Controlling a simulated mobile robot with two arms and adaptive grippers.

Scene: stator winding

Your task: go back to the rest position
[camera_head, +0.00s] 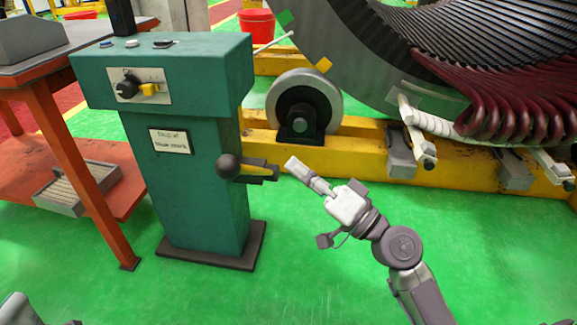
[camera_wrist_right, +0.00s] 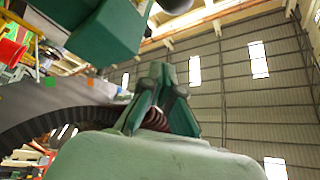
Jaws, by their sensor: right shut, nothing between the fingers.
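My right gripper (camera_head: 292,163) reaches in from the bottom right of the head view. It is shut and empty, and its fingertips point up and left. They are close to the lever with a dark round knob (camera_head: 229,167) on the green control pedestal (camera_head: 185,205); in this view a small gap shows between them. In the right wrist view the closed fingers (camera_wrist_right: 158,82) stand up in the middle, with a green box-shaped part (camera_wrist_right: 108,32) at upper left. My left gripper cannot be made out; only an unclear grey part shows at the bottom left of the head view.
The large stator (camera_head: 350,45) with dark red windings (camera_head: 510,100) rests over a yellow frame (camera_head: 365,150) and a roller (camera_head: 300,115). An orange-legged table (camera_head: 70,160) stands left of the pedestal. The green floor (camera_head: 270,275) around my right arm is clear.

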